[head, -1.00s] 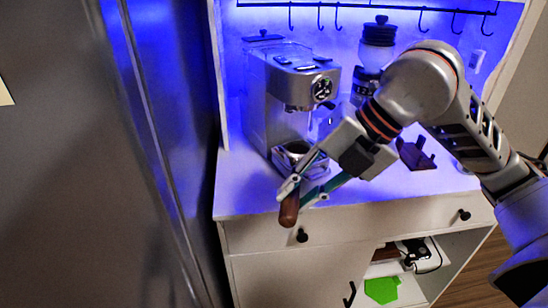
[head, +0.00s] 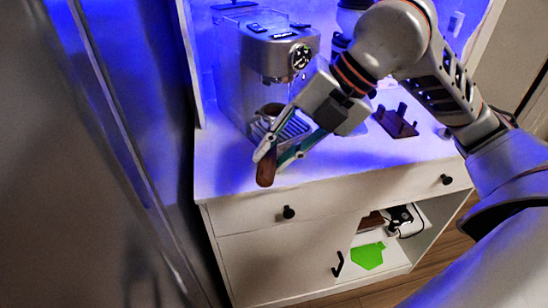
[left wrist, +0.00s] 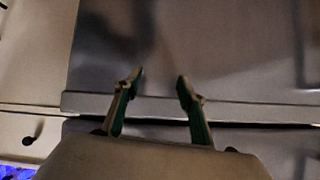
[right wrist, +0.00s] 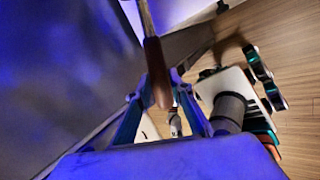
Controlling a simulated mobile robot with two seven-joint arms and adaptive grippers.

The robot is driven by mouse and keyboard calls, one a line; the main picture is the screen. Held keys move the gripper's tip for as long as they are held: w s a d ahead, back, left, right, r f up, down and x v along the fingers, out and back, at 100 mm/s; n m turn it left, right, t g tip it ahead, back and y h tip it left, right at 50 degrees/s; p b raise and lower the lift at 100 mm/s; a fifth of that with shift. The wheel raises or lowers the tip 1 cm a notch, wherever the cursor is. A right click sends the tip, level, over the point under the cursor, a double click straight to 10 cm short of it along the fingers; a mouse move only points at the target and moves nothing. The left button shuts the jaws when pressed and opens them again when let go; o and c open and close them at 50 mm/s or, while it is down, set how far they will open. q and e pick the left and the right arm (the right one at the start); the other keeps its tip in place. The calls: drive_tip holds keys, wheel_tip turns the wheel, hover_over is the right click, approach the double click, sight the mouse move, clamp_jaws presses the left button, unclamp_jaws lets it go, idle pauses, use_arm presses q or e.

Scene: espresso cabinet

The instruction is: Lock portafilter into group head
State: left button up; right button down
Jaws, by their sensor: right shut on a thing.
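The portafilter's brown handle (head: 266,170) points toward the front of the counter in the head view. My right gripper (head: 273,157) is shut on it. The handle also shows between the fingers in the right wrist view (right wrist: 158,70). The portafilter's round basket (head: 271,109), brown inside, appears below the group head (head: 275,78) and above the drip tray (head: 291,127); contact is not clear. The silver espresso machine (head: 240,60) stands on the cabinet. My left gripper (left wrist: 156,82) is open and empty, before a grey panel in the left wrist view.
A brown stand (head: 396,122) sits on the white counter (head: 350,165), right of the machine. A grinder (head: 345,20) is partly hidden behind my right arm. A tall grey panel (head: 100,150) stands close on the left. The open shelf below holds a green item (head: 367,256).

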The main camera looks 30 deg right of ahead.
drive_tip(key=w+d, duration=0.2)
drive_tip(key=w, duration=0.1)
drive_tip(key=shift+w, duration=0.25)
drive_tip(key=shift+w+d+p, duration=0.15)
drive_tip(key=shift+w+d, duration=0.65)
drive_tip(key=shift+w, duration=0.4)
drive_tip(key=shift+w+d+p, duration=0.15)
drive_tip(key=shift+w+d, duration=0.65)
drive_tip(key=shift+w, duration=0.45)
drive_tip(key=shift+w+d+p, duration=0.15)
drive_tip(key=shift+w+d, duration=0.65)
drive_tip(key=shift+w, duration=0.4)
drive_tip(key=shift+r+p, duration=1.55)
drive_tip(key=shift+r, duration=0.25)
drive_tip(key=shift+d, duration=0.1)
